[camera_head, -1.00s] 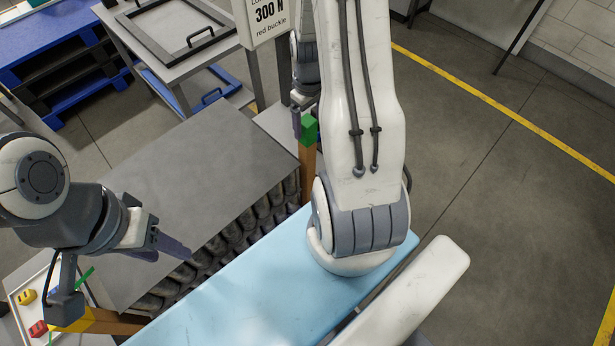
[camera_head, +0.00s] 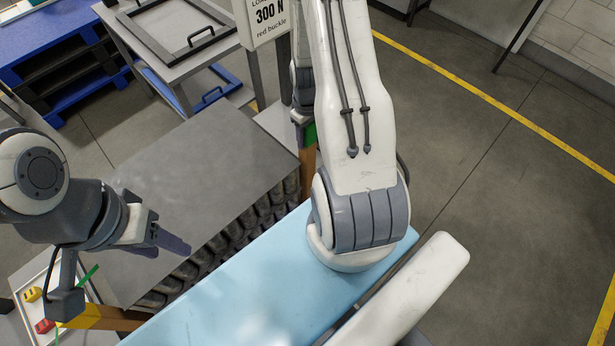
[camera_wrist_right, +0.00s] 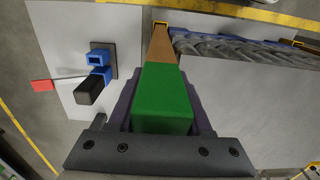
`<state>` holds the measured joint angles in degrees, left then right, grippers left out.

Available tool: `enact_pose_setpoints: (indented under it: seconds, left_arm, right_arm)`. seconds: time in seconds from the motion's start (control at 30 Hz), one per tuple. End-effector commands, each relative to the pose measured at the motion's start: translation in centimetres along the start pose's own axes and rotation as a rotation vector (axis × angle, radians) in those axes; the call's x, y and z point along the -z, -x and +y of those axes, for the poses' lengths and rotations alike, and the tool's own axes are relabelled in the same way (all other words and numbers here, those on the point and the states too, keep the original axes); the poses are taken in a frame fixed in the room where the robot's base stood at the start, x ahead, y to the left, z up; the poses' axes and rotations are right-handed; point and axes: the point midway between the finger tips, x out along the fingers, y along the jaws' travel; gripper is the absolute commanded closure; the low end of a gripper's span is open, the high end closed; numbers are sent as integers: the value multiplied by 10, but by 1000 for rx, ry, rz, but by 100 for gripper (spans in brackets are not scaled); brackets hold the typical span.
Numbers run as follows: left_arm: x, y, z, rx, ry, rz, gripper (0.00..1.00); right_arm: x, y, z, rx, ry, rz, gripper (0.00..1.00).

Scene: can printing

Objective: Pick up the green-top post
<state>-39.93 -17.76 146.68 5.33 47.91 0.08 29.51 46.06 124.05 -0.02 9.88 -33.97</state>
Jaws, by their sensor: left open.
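The green-top post (camera_head: 309,137) is an orange-brown upright with a green block on top. It stands beyond the grey table's right corner, and my right arm hides part of it. In the right wrist view the green top (camera_wrist_right: 163,98) fills the middle, with the brown shaft running away above it. My right gripper (camera_wrist_right: 160,84) has one finger on each side of the green top; whether they press on it I cannot tell. In the head view, my right gripper (camera_head: 302,118) is at the top of the post, mostly hidden. My left gripper (camera_head: 170,243) is open and empty at the left.
A grey table (camera_head: 205,170) with rows of dark cans beneath its edge lies between my arms. A light blue surface (camera_head: 245,285) is in front. A sign (camera_head: 268,20) reading "300 N" stands behind. A tray (camera_head: 45,300) with small yellow and red parts is lower left.

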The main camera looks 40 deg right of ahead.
Motion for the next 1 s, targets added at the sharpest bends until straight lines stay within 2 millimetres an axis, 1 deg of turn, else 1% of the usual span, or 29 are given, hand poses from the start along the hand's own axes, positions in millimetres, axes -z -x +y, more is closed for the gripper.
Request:
enact_pose_setpoints:
  seconds: [0.03,0.07,0.1,1.0]
  left_arm:
    - [0,0,0,0,0,0,50]
    - [0,0,0,0,0,0,50]
    - [0,0,0,0,0,0,50]
    - [0,0,0,0,0,0,50]
  right_arm:
    - [0,0,0,0,0,0,84]
    - [0,0,0,0,0,0,95]
    - [0,0,0,0,0,0,100]
    - [0,0,0,0,0,0,100]
